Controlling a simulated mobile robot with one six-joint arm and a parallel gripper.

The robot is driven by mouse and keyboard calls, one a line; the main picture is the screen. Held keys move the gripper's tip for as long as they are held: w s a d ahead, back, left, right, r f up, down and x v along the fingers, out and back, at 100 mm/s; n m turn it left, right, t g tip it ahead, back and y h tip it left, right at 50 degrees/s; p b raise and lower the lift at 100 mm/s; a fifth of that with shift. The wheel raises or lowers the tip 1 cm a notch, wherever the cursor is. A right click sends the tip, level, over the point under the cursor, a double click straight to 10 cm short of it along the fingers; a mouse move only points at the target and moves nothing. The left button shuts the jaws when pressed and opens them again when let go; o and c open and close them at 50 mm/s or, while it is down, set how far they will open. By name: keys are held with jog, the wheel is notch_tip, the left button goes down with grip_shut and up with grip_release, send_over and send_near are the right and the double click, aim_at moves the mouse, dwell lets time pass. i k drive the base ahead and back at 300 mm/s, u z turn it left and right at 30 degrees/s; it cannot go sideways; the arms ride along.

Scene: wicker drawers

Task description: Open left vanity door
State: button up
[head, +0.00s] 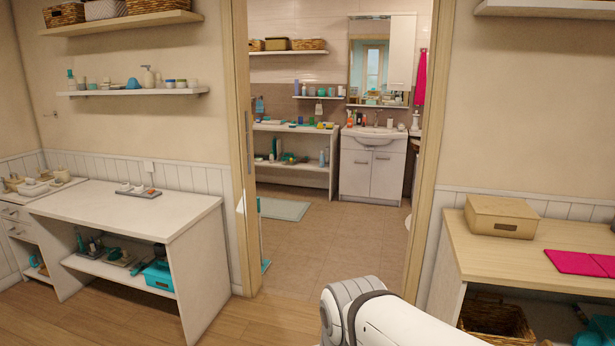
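The white vanity (372,160) stands against the far wall of the bathroom, seen through the doorway. A sink with a tap is set in its top. Its left door (355,172) and right door (388,174) both look shut, side by side below the basin. The handles are too small to make out clearly. A white and grey link of my own arm shows at the bottom right of the head view, on the near side of the doorway. My gripper is not in view.
The doorway frame (239,120) stands open, with clear tiled floor (335,240) beyond. A thin upright stick (260,235) stands by its left side. A mat (284,208) lies left inside. A white table (130,212) and a wooden-topped table (530,240) flank the doorway.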

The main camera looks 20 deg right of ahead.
aim_at(355, 174)
jog(key=z, duration=0.1)
jog(key=i, duration=0.8)
jog(key=z, duration=0.35)
jog(key=i, duration=1.65)
jog(key=z, duration=0.5)
jog(key=i, duration=3.1)
jog(key=u, duration=0.15)
jog(key=i, duration=2.65)
jog(key=u, duration=0.3)
